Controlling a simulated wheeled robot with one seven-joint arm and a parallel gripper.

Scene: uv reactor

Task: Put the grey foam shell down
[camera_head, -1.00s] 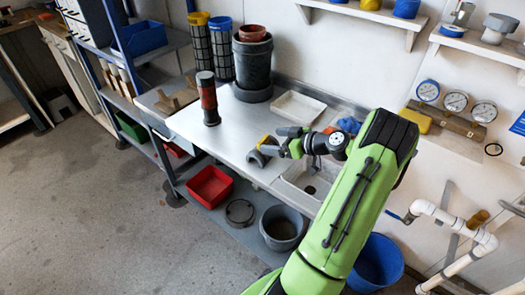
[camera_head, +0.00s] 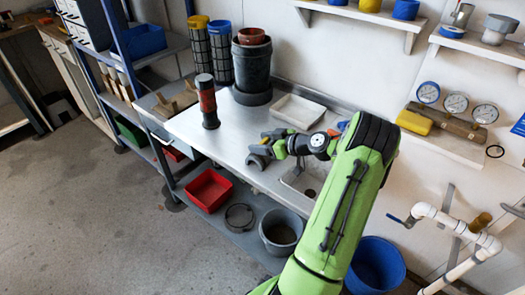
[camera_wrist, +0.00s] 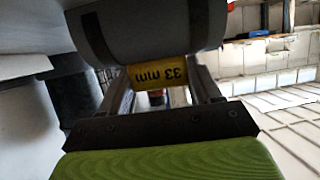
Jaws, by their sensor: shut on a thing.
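The grey foam shell (camera_head: 257,161) is a half-round, arched piece with a yellow band. In the head view it is at the bench's front edge, left of the sink. I cannot tell whether it touches the bench top. In the wrist view its grey curved body (camera_wrist: 150,32) fills the top middle, and the yellow band reads "33 mm". My gripper (camera_head: 269,146) is shut on the shell from the right. In the wrist view its two fingers (camera_wrist: 165,88) flank the yellow band. The shell's far side is hidden there.
The metal bench (camera_head: 226,137) has clear top left of the shell. A dark red-banded cylinder (camera_head: 208,102) stands upright there. A white tray (camera_head: 298,110) lies behind, a dark pot (camera_head: 253,68) at the back. Below are a red bin (camera_head: 208,190) and a grey bucket (camera_head: 281,232).

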